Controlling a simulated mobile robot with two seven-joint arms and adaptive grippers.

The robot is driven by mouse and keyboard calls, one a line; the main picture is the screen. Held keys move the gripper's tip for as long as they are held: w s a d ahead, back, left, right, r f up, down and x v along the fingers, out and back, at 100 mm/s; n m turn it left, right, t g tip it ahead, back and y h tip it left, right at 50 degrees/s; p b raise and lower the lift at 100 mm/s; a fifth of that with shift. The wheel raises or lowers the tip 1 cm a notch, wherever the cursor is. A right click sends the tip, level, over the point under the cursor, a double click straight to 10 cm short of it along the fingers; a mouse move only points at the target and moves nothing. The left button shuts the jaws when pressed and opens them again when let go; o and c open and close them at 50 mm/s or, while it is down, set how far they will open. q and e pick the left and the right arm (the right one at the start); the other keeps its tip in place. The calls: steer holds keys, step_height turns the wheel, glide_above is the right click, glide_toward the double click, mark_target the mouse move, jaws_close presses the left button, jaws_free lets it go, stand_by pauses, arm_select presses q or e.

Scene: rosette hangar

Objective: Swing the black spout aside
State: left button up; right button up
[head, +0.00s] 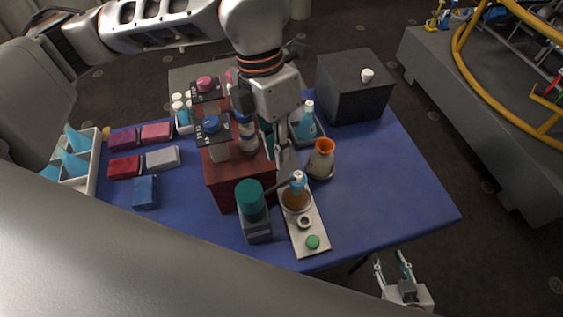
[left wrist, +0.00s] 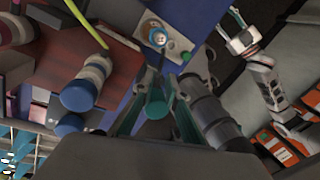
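A dark dispenser (head: 257,230) with a teal cap (head: 249,195) stands at the table's front edge. Its black spout (head: 277,186) points right, towards a bottle (head: 296,198) with amber liquid on a pale board (head: 308,238). In the left wrist view a teal cap (left wrist: 156,104) shows between the fingers. My left gripper (head: 284,158) is above the table behind the dispenser, its fingers apart (left wrist: 158,92); I see no contact with the spout. My right gripper (head: 393,266) is open and empty beyond the table's front edge; it also shows in the left wrist view (left wrist: 231,22).
A dark red stand (head: 226,183) with knobbed units is left of my left gripper. An orange-rimmed flask (head: 321,158) stands to the right, a black box (head: 355,88) behind. Coloured blocks (head: 145,192) lie at left. The blue table's right side (head: 400,190) is clear.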

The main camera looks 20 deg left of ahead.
mark_target(283, 182)
arm_select(q)
steer(key=f, duration=0.4)
steer(key=s+d+f, duration=0.1)
steer(key=f, duration=0.1)
steer(key=shift+d+f, duration=0.1)
steer(key=shift+f, duration=0.2)
jaws_close()
